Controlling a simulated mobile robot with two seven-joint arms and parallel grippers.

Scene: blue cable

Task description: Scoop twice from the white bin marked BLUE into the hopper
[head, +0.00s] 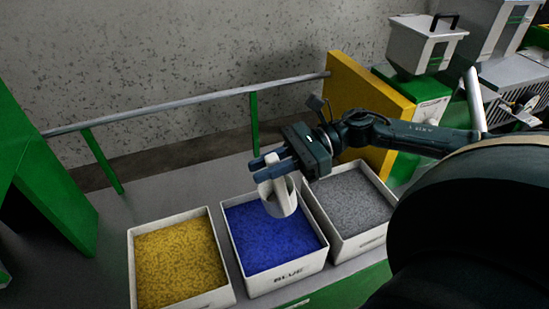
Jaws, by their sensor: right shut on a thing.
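The white bin marked BLUE (284,284) stands in the middle of a row of bins and is filled with blue pellets (258,238). My right gripper (268,169) is shut on a white scoop (280,199) and holds it over the far right part of the blue bin. The scoop's cup hangs downward; I cannot tell whether it touches the pellets or holds any. The hopper is probably the white lidded box (420,44) on the green and white machine at the upper right. My left gripper is not in view.
A bin of yellow pellets (180,262) stands left of the blue bin, and a bin of grey pellets (349,203) stands right. A yellow panel (362,100) rises behind the grey bin. A grey rail (190,104) runs along the back.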

